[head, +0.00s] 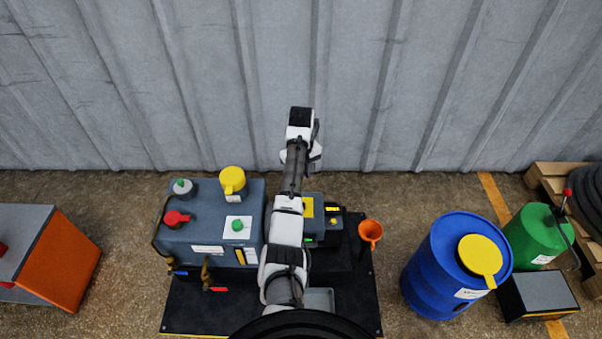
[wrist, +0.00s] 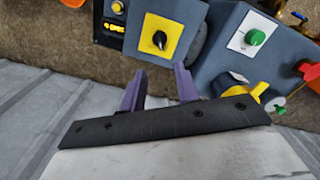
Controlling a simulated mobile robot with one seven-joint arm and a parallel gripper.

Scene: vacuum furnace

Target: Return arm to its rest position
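My arm reaches up and forward over the machine in the head view, and its end (head: 300,117) is in front of the grey corrugated wall. In the wrist view my gripper (wrist: 158,82) shows two purple fingers standing apart with nothing between them. Beyond the fingers are a yellow panel with a black knob (wrist: 159,39) and a blue-grey tank (wrist: 226,70). The fingers appear clear of both. In the head view the fingers themselves are too small to make out.
The blue-grey tank (head: 199,238) bears a red knob (head: 176,218) and a yellow cap (head: 232,180). An orange funnel (head: 370,232) stands to the right. A blue drum (head: 428,268) and green drum (head: 527,235) stand farther right. The corrugated wall (head: 400,80) rises behind.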

